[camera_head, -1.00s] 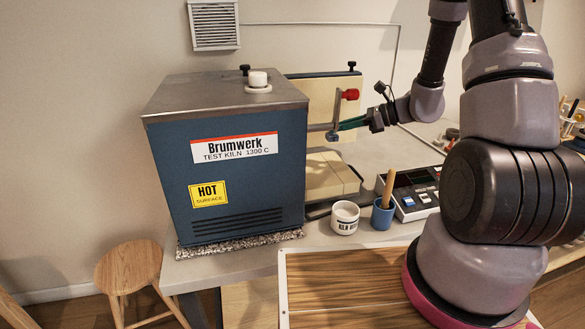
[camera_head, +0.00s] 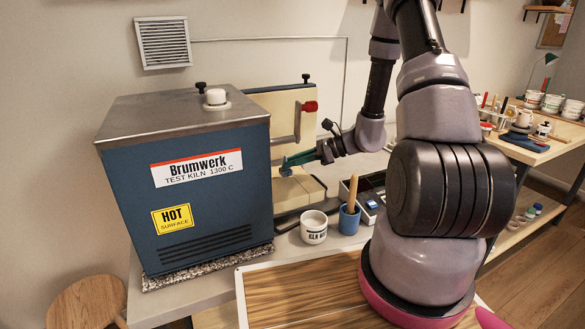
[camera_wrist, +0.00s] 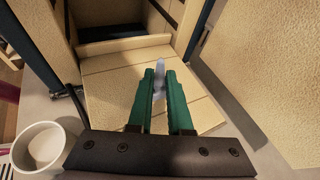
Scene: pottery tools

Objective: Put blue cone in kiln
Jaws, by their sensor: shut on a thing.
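The kiln (camera_head: 196,200) is a blue box with a grey top and its opening on the right side. Its door (camera_head: 290,115) stands open behind. In the wrist view the door (camera_wrist: 270,70) is at the right, and the pale brick chamber floor (camera_wrist: 115,90) lies ahead. My gripper (camera_head: 288,163) has green fingers and is at the kiln's open side. In the wrist view my gripper (camera_wrist: 160,80) is shut on the pale blue cone (camera_wrist: 159,79), which shows between the fingertips, over the brick near the opening. The cone's lower part is hidden, so contact with the brick cannot be told.
A white cup (camera_head: 314,228) and a blue cup (camera_head: 349,219) with a wooden handle stand in front of the opening. A stool (camera_head: 85,302) is at the lower left.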

